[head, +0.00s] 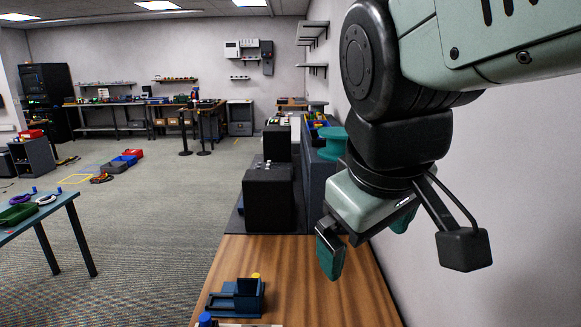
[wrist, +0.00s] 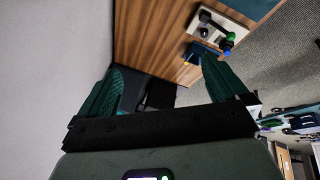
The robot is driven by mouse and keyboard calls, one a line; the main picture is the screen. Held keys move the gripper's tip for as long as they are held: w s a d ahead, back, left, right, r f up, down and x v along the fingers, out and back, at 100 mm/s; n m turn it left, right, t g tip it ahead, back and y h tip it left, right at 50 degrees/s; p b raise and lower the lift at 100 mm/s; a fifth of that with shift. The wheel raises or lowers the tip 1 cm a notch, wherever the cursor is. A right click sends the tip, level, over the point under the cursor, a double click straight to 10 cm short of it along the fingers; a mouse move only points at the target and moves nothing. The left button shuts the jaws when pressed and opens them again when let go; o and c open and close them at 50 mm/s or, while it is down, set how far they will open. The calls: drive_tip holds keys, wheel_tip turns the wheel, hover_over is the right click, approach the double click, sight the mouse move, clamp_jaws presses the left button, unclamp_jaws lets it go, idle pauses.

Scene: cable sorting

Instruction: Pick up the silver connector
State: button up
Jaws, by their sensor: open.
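My gripper (head: 362,248) hangs above the right side of the wooden table (head: 330,290), its green fingers apart and nothing seen between them. In the wrist view my gripper (wrist: 165,75) also shows open and empty. I cannot make out a silver connector for certain. My gripper is well apart from these.
A dark blue holder (head: 246,297) stands on the table with a small yellow thing (head: 256,276) behind it. A black box (head: 268,198) stands farther back. A wall (head: 500,170) runs along the right. The wood between holder and gripper is clear.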

drive_tip(key=s+m, duration=0.1)
drive_tip(key=s+d+m, duration=0.1)
drive_tip(key=s+m, duration=0.1)
drive_tip(key=s+d+m+t, duration=0.1)
drive_tip(key=s+m, duration=0.1)
drive_tip(key=shift+d+f+y, duration=0.1)
drive_tip(key=shift+f+y, duration=0.3)
drive_tip(key=shift+c, duration=0.3)
drive_tip(key=shift+s+m, duration=0.15)
drive_tip(key=shift+m, duration=0.15)
drive_tip(key=shift+c, duration=1.1)
drive_tip(key=shift+f, duration=0.1)
drive_tip(key=c, duration=0.5)
